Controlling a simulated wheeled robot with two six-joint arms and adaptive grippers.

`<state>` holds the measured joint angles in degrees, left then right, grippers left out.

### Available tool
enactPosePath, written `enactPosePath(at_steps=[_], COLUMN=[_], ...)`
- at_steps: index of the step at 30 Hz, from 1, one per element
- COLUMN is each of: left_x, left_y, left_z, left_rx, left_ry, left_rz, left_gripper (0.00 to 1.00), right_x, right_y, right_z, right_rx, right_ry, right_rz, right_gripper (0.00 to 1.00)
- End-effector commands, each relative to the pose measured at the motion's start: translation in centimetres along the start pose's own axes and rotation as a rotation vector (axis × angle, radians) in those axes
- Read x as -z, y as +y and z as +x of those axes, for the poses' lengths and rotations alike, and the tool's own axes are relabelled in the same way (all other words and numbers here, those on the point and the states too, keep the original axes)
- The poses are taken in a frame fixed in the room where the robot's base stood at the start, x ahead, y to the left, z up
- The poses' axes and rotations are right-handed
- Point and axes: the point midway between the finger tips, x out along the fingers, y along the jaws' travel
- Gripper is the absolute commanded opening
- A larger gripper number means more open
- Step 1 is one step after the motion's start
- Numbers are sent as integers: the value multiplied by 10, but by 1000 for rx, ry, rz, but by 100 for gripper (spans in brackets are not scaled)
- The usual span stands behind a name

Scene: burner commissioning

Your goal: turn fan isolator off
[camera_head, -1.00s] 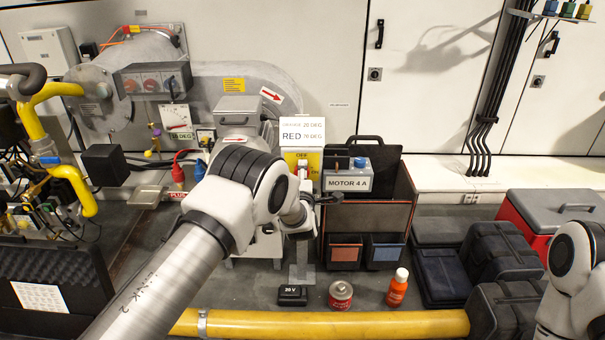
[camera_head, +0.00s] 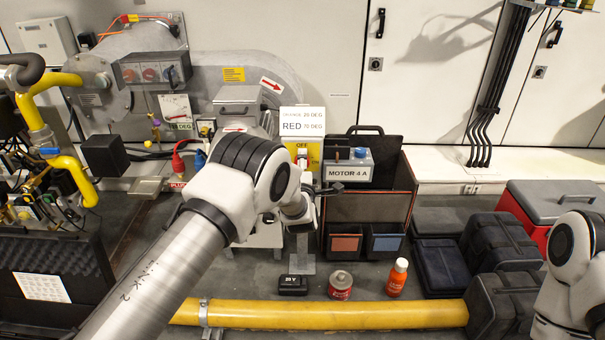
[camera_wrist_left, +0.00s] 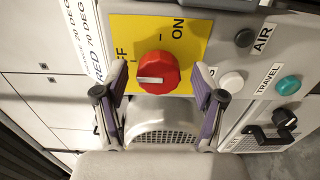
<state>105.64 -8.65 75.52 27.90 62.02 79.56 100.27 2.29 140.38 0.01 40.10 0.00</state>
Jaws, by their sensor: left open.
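The fan isolator's red rotary knob (camera_wrist_left: 157,74) sits on a yellow plate (camera_wrist_left: 193,35) marked OFF and ON in the left wrist view. A white pointer bar lies level across the knob's left part; I cannot tell for certain which mark it points to. My left gripper (camera_wrist_left: 159,82) is open, with one finger on each side of the knob and visible gaps beside it. The left finger partly covers the OFF lettering. In the head view, the yellow plate (camera_head: 316,151) shows under a white RED label, and my left arm hides part of that area. My right gripper is out of view.
The MOTOR 4 A box (camera_head: 348,170) stands close right of the isolator. A panel with AIR and TRAVEL buttons (camera_wrist_left: 289,85) lies right of the plate in the wrist view. A yellow pipe (camera_head: 330,314) crosses the front floor, near a red can (camera_head: 340,286) and orange bottle (camera_head: 397,279).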

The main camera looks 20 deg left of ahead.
Motion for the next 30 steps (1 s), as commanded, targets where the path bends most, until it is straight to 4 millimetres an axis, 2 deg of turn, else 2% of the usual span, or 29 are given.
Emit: enactPosePath(at_steps=[5, 9, 12, 15, 30], left_x=[-1, -2, -1, -1, 1], left_y=[0, 0, 0, 0, -4], left_z=[-37, -75, -96, -108, -114], left_rx=[3, 3, 2, 1, 6], left_ry=[-3, -4, -3, -3, 0], left_rz=[5, 5, 4, 3, 2], left_gripper=[70, 70, 70, 70, 70], right_x=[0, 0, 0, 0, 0], right_y=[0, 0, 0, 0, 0], right_z=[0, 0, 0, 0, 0], right_rx=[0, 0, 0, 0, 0], right_ry=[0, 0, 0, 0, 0], right_rz=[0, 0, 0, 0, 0], right_gripper=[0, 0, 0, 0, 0])
